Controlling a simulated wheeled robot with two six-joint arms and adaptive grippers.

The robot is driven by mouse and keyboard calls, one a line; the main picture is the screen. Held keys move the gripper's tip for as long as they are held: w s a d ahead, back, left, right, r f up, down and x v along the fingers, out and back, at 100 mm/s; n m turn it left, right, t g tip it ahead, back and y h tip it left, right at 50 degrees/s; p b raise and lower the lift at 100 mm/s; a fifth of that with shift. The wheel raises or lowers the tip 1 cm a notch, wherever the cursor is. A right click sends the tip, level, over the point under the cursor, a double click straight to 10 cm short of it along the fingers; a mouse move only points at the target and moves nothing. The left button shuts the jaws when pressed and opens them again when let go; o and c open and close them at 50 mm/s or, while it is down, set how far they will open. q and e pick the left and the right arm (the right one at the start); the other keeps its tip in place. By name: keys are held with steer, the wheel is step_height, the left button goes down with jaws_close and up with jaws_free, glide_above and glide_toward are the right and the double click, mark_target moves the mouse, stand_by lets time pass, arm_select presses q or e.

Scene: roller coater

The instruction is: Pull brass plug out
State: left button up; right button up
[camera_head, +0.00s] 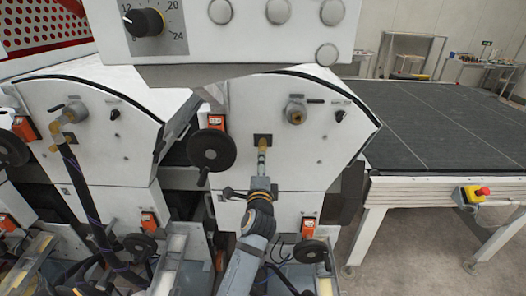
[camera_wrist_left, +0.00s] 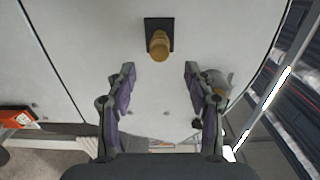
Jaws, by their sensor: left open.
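The brass plug (camera_head: 265,144) sits in a dark square plate on the white front panel of the right-hand machine unit. In the left wrist view the plug (camera_wrist_left: 159,46) sticks out toward the camera, slightly above and between my fingertips. My left gripper (camera_head: 262,162) is just below the plug in the head view. The left gripper (camera_wrist_left: 159,72) is open, with nothing between its fingers. The plug appears apart from both fingers; the exact depth gap is hard to tell. My right gripper is not in view.
A black handwheel (camera_head: 212,150) stands left of the plug. A round metal fitting (camera_head: 295,114) with a brass centre is above right. A control panel (camera_head: 240,28) overhangs the top. A dark conveyor table (camera_head: 450,130) with a red emergency button (camera_head: 482,191) lies right.

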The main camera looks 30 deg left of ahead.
mark_target(263, 149)
arm_select(q)
steer(key=shift+b+x, duration=0.55)
steer(key=shift+x, duration=3.45)
steer(key=shift+p, duration=0.3)
jaws_close()
steer(key=shift+s, duration=0.1)
steer(key=shift+s+d+f, duration=0.1)
steer(key=shift+s, duration=0.05)
steer(key=shift+p+v, duration=0.35)
steer(key=shift+v, duration=0.65)
